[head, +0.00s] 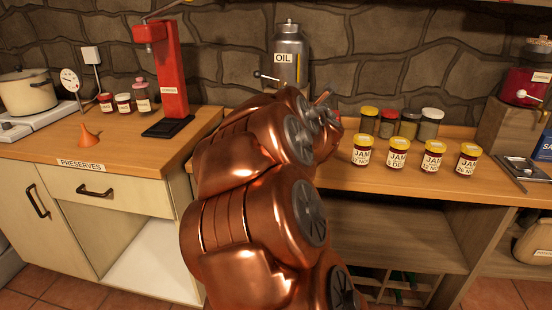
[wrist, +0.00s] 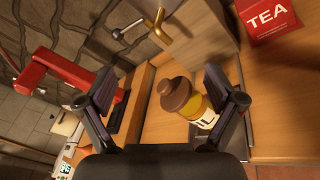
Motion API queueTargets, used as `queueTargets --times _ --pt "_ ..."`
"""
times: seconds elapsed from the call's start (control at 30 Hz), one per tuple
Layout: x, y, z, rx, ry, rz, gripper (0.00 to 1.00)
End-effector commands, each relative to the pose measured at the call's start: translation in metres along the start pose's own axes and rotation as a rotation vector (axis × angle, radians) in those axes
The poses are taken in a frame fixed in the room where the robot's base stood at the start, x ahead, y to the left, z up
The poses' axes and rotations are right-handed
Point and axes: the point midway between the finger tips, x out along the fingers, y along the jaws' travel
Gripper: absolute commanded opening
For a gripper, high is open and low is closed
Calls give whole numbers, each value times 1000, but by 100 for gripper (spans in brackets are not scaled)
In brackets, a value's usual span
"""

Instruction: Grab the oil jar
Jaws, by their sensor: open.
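In the wrist view, the oil jar (wrist: 192,106) has a brown rounded lid, a yellow body and a white label on which "IL" can be read. My gripper (wrist: 158,73) is open and empty. The jar shows between its fingers, closer to the right finger, which covers part of the jar's side. Whether that finger touches it, I cannot tell. In the head view, my copper arm hides the jar and most of the gripper.
A steel canister labelled OIL (head: 288,60), with a tap (wrist: 158,18), stands against the wall. A red TEA box (wrist: 268,17) is at upper right in the wrist view. Several jam jars (head: 397,153) line the right counter. A red press (head: 165,75) stands left.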

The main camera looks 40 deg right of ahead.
Motion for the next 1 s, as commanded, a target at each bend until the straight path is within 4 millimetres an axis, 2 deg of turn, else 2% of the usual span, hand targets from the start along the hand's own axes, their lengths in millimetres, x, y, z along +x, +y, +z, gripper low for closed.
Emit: queueTargets --times 0.03,0.2,0.3,0.5,0.73,1.0 --pt "8 -22 -12 -86 10 35 93" --pt "24 -52 -42 -385 67 209 93" --pt "25 -69 -62 -529 98 311 93" --pt "19 -99 -97 -707 139 477 93" --pt "14 -107 -112 -774 150 557 93" --pt "34 -96 -120 -776 151 561 93"
